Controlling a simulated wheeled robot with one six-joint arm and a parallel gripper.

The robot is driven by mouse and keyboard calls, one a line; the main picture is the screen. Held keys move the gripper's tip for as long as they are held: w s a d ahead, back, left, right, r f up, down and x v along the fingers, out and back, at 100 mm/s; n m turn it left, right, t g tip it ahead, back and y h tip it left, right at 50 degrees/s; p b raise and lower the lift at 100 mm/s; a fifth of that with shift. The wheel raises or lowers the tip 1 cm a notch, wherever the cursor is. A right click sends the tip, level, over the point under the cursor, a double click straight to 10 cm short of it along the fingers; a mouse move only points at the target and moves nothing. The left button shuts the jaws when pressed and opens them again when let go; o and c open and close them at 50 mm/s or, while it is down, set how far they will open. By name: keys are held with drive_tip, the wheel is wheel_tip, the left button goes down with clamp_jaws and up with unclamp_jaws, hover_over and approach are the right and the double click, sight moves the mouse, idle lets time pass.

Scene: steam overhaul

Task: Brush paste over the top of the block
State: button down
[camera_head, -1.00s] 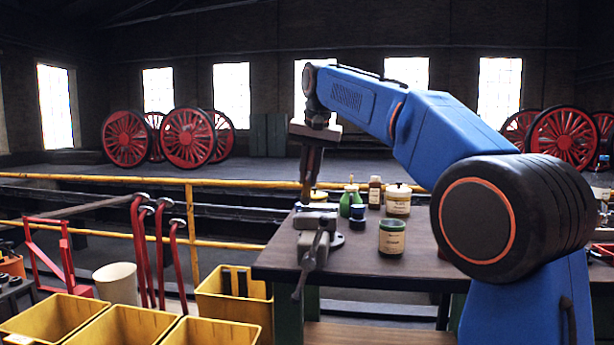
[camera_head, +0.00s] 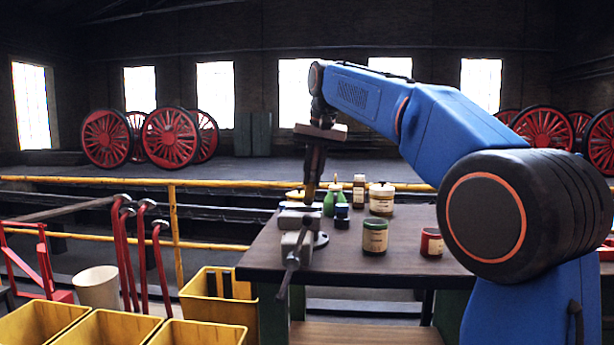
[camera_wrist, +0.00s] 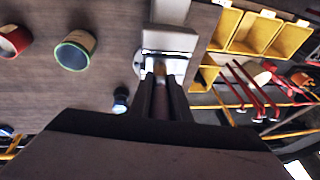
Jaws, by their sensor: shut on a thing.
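My gripper (camera_head: 314,180) points straight down over the vise (camera_head: 298,222) at the table's left end. It is shut on a slim, tan-tipped thing, apparently the brush (camera_wrist: 160,69), mostly hidden between the fingers. In the wrist view the tip lies over the pale vise jaws (camera_wrist: 170,40). I cannot tell whether it touches anything. The block cannot be told apart clearly from the pale metal of the vise. An open green-rimmed jar (camera_head: 375,238) stands right of the vise; I cannot tell whether it holds the paste.
A cream jar (camera_head: 381,199), a brown bottle (camera_head: 359,189), a green bottle (camera_head: 331,202) and a small dark jar (camera_head: 342,216) stand close behind the vise. A red jar (camera_head: 431,243) is farther right. Yellow bins (camera_head: 216,304) and a yellow rail (camera_head: 172,230) lie left of the table (camera_head: 330,270).

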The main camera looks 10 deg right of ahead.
drive_tip(key=d, duration=0.1)
drive_tip(key=s+d, duration=0.1)
drive_tip(key=d, duration=0.1)
idle(0.4)
drive_tip(key=shift+r, duration=0.1)
drive_tip(key=shift+r, duration=2.95)
drive_tip(key=shift+r, duration=1.5)
drive_tip(key=a+r+t, duration=0.2)
drive_tip(key=a+t, duration=0.1)
drive_tip(key=a, duration=0.2)
drive_tip(key=shift+y, duration=0.3)
drive_tip(key=shift+f, duration=2.4)
